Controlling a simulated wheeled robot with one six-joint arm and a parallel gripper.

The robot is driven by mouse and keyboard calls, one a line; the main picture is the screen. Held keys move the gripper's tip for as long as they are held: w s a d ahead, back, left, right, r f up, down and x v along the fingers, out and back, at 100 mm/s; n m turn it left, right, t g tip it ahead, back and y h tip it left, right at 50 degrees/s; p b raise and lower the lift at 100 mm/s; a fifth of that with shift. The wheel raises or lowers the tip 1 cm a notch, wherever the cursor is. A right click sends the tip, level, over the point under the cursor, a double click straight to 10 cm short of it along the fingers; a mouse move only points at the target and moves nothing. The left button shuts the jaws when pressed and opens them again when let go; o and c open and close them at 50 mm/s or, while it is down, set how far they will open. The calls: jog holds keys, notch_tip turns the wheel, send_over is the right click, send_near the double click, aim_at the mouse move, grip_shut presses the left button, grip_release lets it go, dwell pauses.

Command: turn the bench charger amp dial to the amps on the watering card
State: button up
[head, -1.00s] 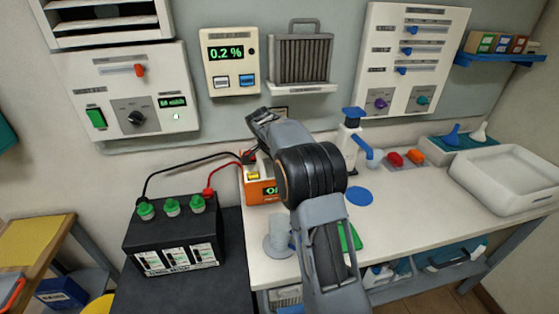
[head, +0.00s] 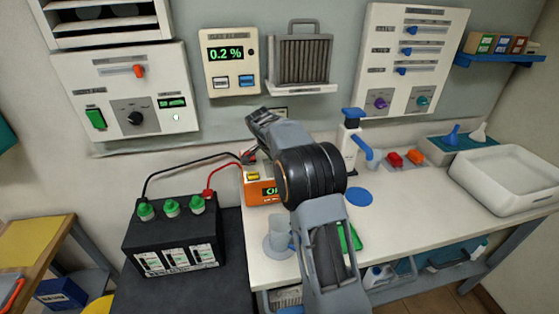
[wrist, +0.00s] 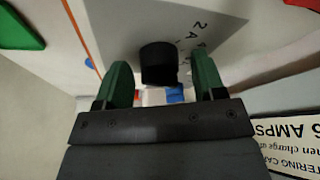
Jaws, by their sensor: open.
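The bench charger (head: 262,194) is an orange box on the bench's left end, with a yellow button and a partly covered green-lit display. My wrist covers part of it in the head view, and my jaws cannot be made out there. In the wrist view my gripper (wrist: 162,70) is open, its green fingers on either side of the black amp dial (wrist: 157,62). I cannot tell whether either finger touches it. The dial sits on a grey plate marked "2 A"; other marks are partly hidden. The watering card (wrist: 290,145), cut off at right, shows what looks like "6 AMPS".
A black battery (head: 175,243) with green caps stands left of the bench, with red and black leads running to the charger. A clear cup (head: 279,235) stands just in front of the charger. A bottle (head: 350,140) stands to the right. A wall panel (head: 120,65) carries another black dial.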

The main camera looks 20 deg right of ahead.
jog(key=v, duration=1.3)
jog(key=shift+a+r, duration=0.2)
jog(key=shift+r, duration=0.1)
jog(key=f+n, duration=0.2)
jog(key=s+a+f+n, duration=0.1)
jog(key=f+n, duration=0.1)
jog(key=n, duration=0.1)
jog(key=s+a+f+n+y, duration=0.1)
jog(key=f+n, duration=0.1)
jog(key=shift+s+a+f+n, duration=0.1)
jog(key=shift+s+f+n, duration=0.15)
jog(key=shift+f+n, duration=0.15)
jog(key=s+a+f+n+t+y, duration=0.1)
jog(key=s+a+f+n, duration=0.1)
jog(key=s, duration=1.1)
jog(key=s+a+f+n+t+y, duration=0.1)
jog(key=s+n, duration=0.4)
jog(key=s, duration=0.8)
jog(key=shift+s+a+f+n+t+y, duration=0.35)
jog(key=shift+a+y, duration=0.25)
jog(key=shift+a, duration=0.35)
